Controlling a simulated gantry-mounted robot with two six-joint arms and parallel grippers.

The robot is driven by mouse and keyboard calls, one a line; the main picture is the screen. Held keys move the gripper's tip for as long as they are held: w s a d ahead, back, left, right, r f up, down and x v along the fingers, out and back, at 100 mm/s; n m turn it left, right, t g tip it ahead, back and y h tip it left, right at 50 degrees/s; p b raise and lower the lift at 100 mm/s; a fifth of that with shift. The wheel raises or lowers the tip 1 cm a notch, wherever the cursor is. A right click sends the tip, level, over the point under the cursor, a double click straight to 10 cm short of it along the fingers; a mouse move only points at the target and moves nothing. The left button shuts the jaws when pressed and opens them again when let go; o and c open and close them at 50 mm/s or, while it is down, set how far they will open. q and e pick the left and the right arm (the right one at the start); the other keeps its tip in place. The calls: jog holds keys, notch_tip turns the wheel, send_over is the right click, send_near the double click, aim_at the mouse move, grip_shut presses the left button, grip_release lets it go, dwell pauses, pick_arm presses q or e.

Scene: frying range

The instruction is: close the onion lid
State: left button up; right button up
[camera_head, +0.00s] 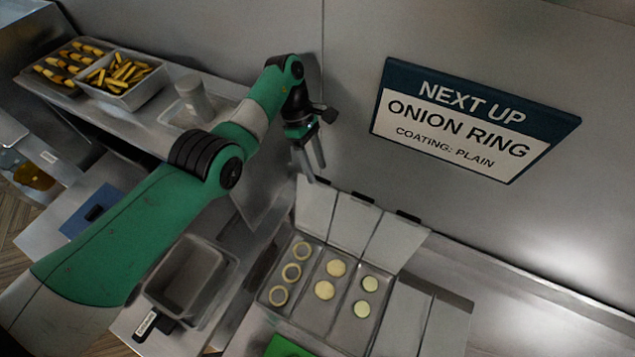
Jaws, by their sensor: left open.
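A metal bin with three open compartments stands at the lower middle. The left compartment holds pale onion rings (291,271). Its grey lid (315,209) stands raised at the back, next to two other raised lids (345,222) (388,243) with dark tabs on their top edges. My left gripper (315,173) is open and empty, with its fingers pointing down close to the top edge of the onion lid. I cannot tell whether they touch it. My right gripper is not in view.
The middle compartment holds yellowish slices (336,268), the right one greenish slices (370,284). Flat grey covers (445,325) lie to the right. An empty fryer-like basket (184,278) is at lower left. A wall sign (470,120) reads "NEXT UP ONION RING". A shelf holds fries (118,75).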

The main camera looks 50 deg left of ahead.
pick_arm(q)
jog(key=x, duration=0.2)
jog(key=shift+d+f+b, duration=0.2)
jog(key=shift+f+b, duration=0.15)
jog(key=shift+b, duration=0.05)
jog(key=shift+a, duration=0.1)
grip_shut()
dwell(1.0)
